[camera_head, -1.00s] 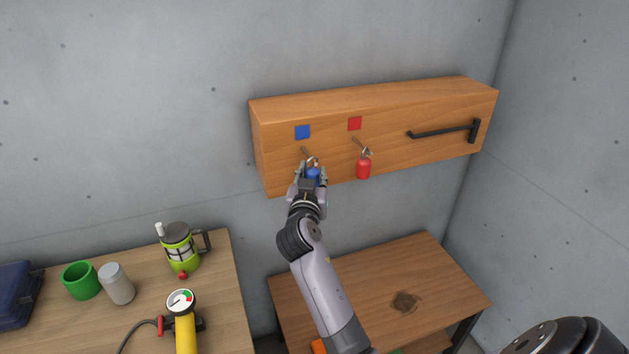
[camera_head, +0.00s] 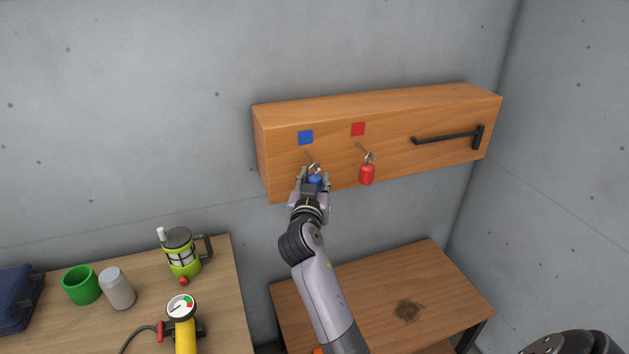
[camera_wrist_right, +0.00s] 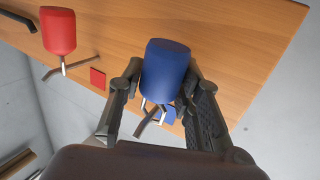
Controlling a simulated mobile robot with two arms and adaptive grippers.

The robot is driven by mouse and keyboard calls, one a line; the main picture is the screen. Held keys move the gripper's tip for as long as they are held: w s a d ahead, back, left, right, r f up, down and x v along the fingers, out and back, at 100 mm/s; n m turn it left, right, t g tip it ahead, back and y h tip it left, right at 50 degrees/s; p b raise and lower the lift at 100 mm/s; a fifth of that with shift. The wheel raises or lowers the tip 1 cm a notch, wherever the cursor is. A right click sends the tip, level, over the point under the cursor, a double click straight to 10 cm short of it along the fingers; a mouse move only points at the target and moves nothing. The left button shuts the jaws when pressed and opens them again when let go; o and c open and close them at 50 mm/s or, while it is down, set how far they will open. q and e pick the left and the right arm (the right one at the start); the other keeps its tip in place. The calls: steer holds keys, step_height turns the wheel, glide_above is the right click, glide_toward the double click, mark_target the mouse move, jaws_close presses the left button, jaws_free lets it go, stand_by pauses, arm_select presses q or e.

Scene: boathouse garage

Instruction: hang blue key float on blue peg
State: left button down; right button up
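The blue key float (camera_head: 315,180) is between the fingers of my right gripper (camera_head: 315,178), just below the blue square on the wooden cabinet. In the right wrist view the blue float (camera_wrist_right: 166,68) has a fingertip close against each side, and the right gripper (camera_wrist_right: 164,75) appears shut on it. The float's metal ring and the blue peg (camera_wrist_right: 148,122) overlap there; I cannot tell for certain whether the ring is around the peg. The blue square (camera_head: 306,137) marks this peg. My left gripper is not in view.
A red key float (camera_head: 367,174) hangs on the peg under the red square (camera_head: 358,129), close to the right. The cabinet (camera_head: 430,115) has a black handle (camera_head: 447,136). Below are a bench (camera_head: 370,290) and a table with a lantern (camera_head: 182,254), mug and gauge.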

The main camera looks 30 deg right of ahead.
steer(key=o, duration=0.4)
steer(key=shift+r, duration=0.1)
step_height(320, 180, up, 10)
steer(key=shift+f, duration=0.1)
stand_by(0.4)
steer(key=shift+f, duration=0.1)
